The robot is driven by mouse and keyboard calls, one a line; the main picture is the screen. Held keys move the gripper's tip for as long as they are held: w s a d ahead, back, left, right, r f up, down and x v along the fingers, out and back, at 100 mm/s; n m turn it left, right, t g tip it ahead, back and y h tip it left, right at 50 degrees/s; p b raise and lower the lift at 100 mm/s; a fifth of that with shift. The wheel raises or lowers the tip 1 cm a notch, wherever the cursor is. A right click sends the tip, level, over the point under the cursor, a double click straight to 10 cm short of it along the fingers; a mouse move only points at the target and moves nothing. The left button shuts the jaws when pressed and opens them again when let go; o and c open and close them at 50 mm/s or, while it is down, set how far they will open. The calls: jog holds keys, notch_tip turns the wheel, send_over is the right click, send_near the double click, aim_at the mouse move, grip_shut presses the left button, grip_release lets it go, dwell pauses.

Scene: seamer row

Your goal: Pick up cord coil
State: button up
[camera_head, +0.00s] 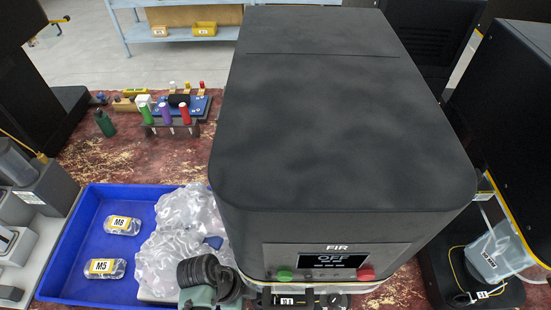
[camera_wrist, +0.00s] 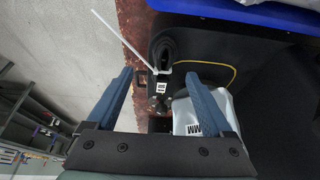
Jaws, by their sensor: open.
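In the wrist view a black looped bundle (camera_wrist: 167,48), which looks like the cord coil, lies on a black base. It has a small white tag and a long thin white strip sticking out to the upper left. My gripper (camera_wrist: 161,84) is open, its two blue fingers spread on either side of the view with nothing held between them. The bundle appears just beyond the fingertips; I cannot tell the gap. A pale labelled container (camera_wrist: 190,118) is close to the right finger and partly hidden by it. My gripper does not show clearly in the head view.
A yellow cord (camera_wrist: 233,76) curves beside the bundle. In the head view a translucent cup (camera_head: 492,250) stands at the right. A large black machine (camera_head: 335,130) fills the middle. A blue tray (camera_head: 70,235) holds bags; a black ribbed object (camera_head: 200,270) is near it.

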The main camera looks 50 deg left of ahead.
aim_at(267, 302)
jog(key=shift+a+p+x, duration=0.15)
jog(key=shift+p+x, duration=0.1)
jog(key=shift+x, duration=1.1)
jog(key=shift+a+p+x, duration=0.2)
jog(key=shift+x, duration=1.15)
jog(key=shift+w, duration=0.15)
grip_shut()
